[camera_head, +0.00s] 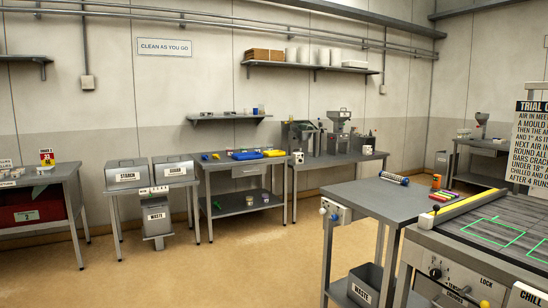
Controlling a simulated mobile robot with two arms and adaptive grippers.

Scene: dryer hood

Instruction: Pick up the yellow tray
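A small, flat yellow tray (274,153) lies on the grey workbench (222,164) against the back wall, near its right end. It is far off and small in the view. A flat blue tray (246,156) lies just to its left on the same bench. Neither of my grippers is in view, so their state is hidden.
A grey table (385,196) stands nearer on the right, next to a machine with a yellow bar (462,208). Starch and sugar bins (127,175) stand left of the workbench. The tan floor (200,270) in front is clear.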

